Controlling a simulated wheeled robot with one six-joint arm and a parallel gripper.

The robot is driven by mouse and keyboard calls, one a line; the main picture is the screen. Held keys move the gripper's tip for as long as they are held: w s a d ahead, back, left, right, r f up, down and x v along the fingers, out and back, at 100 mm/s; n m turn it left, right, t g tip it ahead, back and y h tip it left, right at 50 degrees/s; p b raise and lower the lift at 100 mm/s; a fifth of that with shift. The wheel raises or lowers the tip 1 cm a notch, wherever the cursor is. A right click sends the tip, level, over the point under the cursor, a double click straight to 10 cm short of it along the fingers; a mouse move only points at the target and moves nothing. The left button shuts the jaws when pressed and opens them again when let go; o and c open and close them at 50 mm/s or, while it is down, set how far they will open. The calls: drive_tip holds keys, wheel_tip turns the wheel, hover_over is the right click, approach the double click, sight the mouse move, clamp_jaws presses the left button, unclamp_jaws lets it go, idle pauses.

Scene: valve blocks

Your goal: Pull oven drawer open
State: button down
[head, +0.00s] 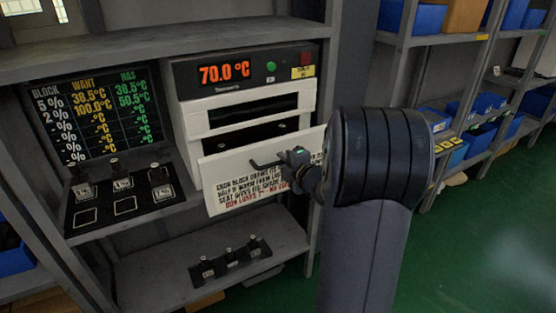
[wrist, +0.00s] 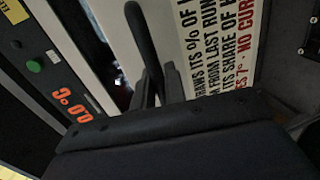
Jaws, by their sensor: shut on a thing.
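The oven (head: 187,120) is a white box with a display reading 70.0 °C, on a grey shelf. Its white drawer front (head: 222,170), printed with text, stands out from the body, so the drawer is at least partly open. Dark space and small shiny parts show behind it. The dark handle (head: 262,165) sticks out of the front; it also shows in the wrist view (wrist: 140,35). My gripper (head: 290,160) is shut on the handle; its fingers show in the wrist view (wrist: 157,88). My arm covers the drawer front's right end.
A board (head: 105,115) with WANT and HAS columns stands left of the oven. Several valve blocks sit on a dark tray (head: 90,222) below it. Another block rack (head: 230,262) lies on the lower shelf. Shelves with blue bins (head: 475,105) stand at right, beyond green floor.

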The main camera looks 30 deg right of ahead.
drive_tip(key=f+v, duration=0.2)
drive_tip(key=v, duration=0.8)
drive_tip(key=shift+s+b, duration=0.45)
drive_tip(key=shift+s, duration=0.05)
drive_tip(key=shift+f, duration=0.1)
drive_tip(key=c, duration=1.5)
unclamp_jaws()
drive_tip(key=shift+c, duration=0.2)
drive_tip(key=v, duration=1)
drive_tip(key=shift+s+p, duration=0.3)
drive_tip(key=shift+s, duration=0.1)
drive_tip(key=shift+w, duration=0.1)
drive_tip(key=x, duration=1)
drive_tip(key=shift+w+b, duration=0.3)
drive_tip(key=shift+w, duration=0.05)
